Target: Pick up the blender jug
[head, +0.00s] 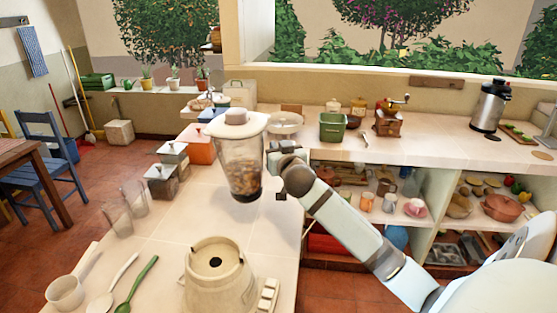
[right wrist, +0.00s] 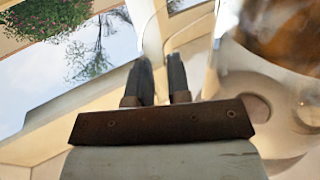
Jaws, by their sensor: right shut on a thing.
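The blender jug (head: 240,165) is clear with a cream lid and brown chunks in its lower part. In the head view it hangs upright above the counter, apart from the cream blender base (head: 215,285) in front of it. My right gripper (head: 272,165) is at the jug's right side and shut on it. In the right wrist view my two dark fingers (right wrist: 162,80) close around a pale strip that looks like the jug's handle, and the jug (right wrist: 285,35) shows at the upper right. The exact grip is partly hidden in the head view. My left gripper is out of view.
Clear glasses (head: 133,198) and grey-lidded canisters (head: 161,181) stand at the left of the counter. A white mug (head: 66,291) and a green spoon (head: 136,284) lie near the front left. An open shelf (head: 430,222) is at the right. The counter behind the base is clear.

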